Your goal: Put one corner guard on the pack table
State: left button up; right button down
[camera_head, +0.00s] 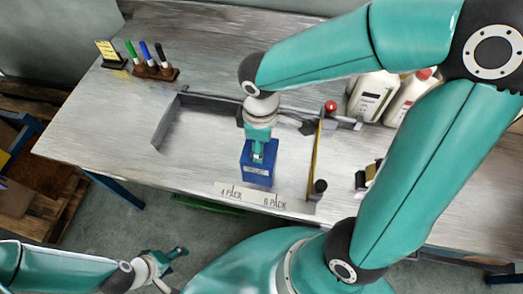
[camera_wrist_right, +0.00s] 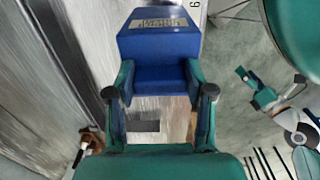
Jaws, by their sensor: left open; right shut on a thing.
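A blue block (camera_head: 257,163) with a pale label is over the pack table (camera_head: 110,120), inside a grey frame near the front edge. It also shows in the right wrist view (camera_wrist_right: 158,45), with a step in its near face. I cannot tell whether this is the corner guard, or whether it touches the table. My right gripper (camera_head: 258,150) is shut on the block from above; its fingers (camera_wrist_right: 160,92) lie on either side of the block's near part. My left gripper (camera_head: 176,268) is open and empty, low in front of the table.
The grey frame (camera_head: 170,122) has a yellow strip (camera_head: 316,150) on its right side and "4 PACK" and "6 PACK" labels (camera_head: 250,198) in front. Pens in a holder (camera_head: 155,72) stand at the back left. White bottles (camera_head: 372,95) stand right. The table's left part is clear.

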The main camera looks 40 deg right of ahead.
jog(key=shift+f, duration=2.05)
jog(key=shift+f, duration=0.1)
jog(key=shift+c, duration=2.1)
grip_release()
notch_tip(320, 180, up, 12)
jog(key=shift+r, duration=0.15)
jog(key=shift+s, duration=0.1)
